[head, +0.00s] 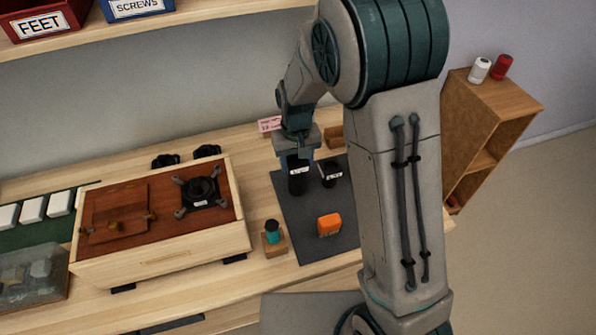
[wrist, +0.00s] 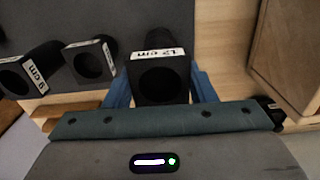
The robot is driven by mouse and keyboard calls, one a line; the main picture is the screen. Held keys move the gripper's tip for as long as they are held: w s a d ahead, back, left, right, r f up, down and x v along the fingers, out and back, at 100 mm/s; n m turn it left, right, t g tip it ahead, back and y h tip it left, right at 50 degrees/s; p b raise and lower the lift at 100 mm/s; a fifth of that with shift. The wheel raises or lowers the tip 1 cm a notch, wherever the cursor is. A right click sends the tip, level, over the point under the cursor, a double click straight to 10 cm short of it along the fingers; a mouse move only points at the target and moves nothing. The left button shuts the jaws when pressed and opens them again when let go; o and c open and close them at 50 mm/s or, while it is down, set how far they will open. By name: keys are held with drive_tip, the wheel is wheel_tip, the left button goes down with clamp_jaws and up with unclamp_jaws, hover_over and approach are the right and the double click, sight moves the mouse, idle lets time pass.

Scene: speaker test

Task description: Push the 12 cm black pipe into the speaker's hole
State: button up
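A black pipe (wrist: 158,82) with a square collar and a white label, which seems to read 12 cm, stands between my gripper's blue fingers in the wrist view. My gripper (head: 297,161) points down over the dark mat in the head view, with the pipe (head: 297,184) below it. The fingers press along both sides of the collar with no visible gap. I cannot tell if the pipe's foot touches the mat. The speaker (head: 170,262) is a wooden box lying to the left, with a red-brown top. Its hole is not clear to see.
A second labelled black pipe (head: 330,175) stands just right of my gripper, and the wrist view shows two other pipes at left. An orange object (head: 329,225) lies on the mat (head: 296,238). A teal-topped item (head: 272,232) stands between mat and speaker. A black driver (head: 201,190) sits on the speaker.

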drive_tip(key=shift+c, duration=0.7)
drive_tip(key=shift+r, duration=0.1)
drive_tip(key=shift+r+p, duration=1.75)
drive_tip(key=shift+r, duration=0.75)
drive_tip(key=shift+f, duration=0.1)
